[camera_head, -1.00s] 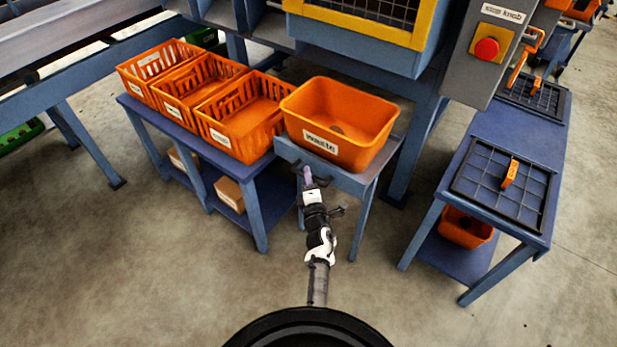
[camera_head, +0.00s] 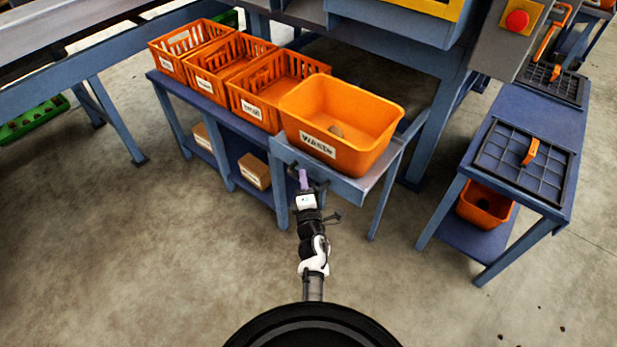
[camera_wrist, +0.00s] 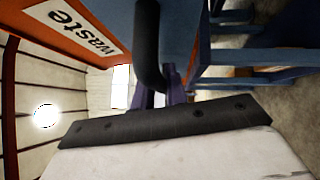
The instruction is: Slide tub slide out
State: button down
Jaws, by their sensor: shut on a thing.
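The orange waste tub (camera_head: 335,140), with a white "waste" label, sits on a blue-grey tub slide (camera_head: 350,185) below the machine. A dark bar handle (camera_head: 322,186) is on the slide's front. My gripper (camera_head: 304,179) is at the left part of this handle, shut on it. In the wrist view, the dark handle (camera_wrist: 147,45) runs down between the purple fingers of my gripper (camera_wrist: 160,98), and the waste tub (camera_wrist: 70,30) shows at upper left. The fingertips' exact contact is partly hidden by the handle. A small brown lump lies in the tub.
Several slotted orange crates (camera_head: 240,65) stand on a blue bench (camera_head: 215,125) left of the tub. A blue table (camera_head: 545,115) with dark grid lids (camera_head: 510,165) is at right. A red button (camera_head: 517,20) is above. The floor on both sides of my arm is clear.

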jog(key=shift+s+a+f, duration=0.15)
jog(key=shift+s+a, duration=0.25)
jog(key=shift+s, duration=0.15)
jog(key=c, duration=1.4)
grip_release()
jog(key=shift+s, duration=0.1)
